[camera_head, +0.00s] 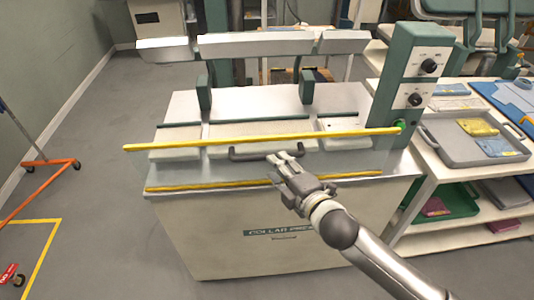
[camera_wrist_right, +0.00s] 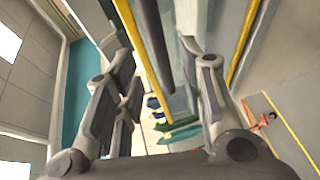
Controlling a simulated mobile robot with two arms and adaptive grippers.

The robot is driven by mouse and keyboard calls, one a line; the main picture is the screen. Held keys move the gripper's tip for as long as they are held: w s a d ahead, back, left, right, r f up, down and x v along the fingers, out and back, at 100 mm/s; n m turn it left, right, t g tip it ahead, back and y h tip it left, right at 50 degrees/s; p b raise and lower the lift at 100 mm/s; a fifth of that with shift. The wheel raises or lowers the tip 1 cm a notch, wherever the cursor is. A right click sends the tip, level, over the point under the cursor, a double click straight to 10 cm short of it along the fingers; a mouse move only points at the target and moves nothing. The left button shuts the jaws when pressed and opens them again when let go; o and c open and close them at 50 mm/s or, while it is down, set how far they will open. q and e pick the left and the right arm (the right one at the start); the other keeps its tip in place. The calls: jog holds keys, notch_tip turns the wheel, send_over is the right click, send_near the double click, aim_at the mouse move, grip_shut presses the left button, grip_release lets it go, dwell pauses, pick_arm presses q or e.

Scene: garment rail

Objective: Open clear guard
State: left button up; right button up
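The clear guard (camera_head: 352,160) is a see-through panel on the front of the press, with a yellow bar (camera_head: 262,140) along its top and another along its bottom. A dark handle (camera_head: 248,156) sits on the guard just below the top bar. My right gripper (camera_head: 285,160) is at the middle of the handle and hides part of it. In the right wrist view my right gripper (camera_wrist_right: 165,95) has its fingers spread, with the dark handle (camera_wrist_right: 153,45) showing between and beyond them. Contact cannot be told. My left gripper is not in view.
The press (camera_head: 240,235) has a green control post (camera_head: 405,85) with black knobs and a green button at its right. A shelf cart with a grey tray (camera_head: 455,155) stands at the right. An orange-footed stand (camera_head: 50,163) is at the left.

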aim_at(267, 155)
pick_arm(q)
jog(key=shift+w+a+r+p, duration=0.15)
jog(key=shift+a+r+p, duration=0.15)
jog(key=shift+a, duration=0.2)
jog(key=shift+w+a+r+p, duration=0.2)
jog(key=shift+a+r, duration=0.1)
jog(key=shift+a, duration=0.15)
pick_arm(e)
jog(key=shift+x, duration=3.25)
jog(key=shift+s+a, duration=0.1)
jog(key=shift+s, duration=0.05)
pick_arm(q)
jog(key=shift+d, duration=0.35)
pick_arm(e)
grip_shut()
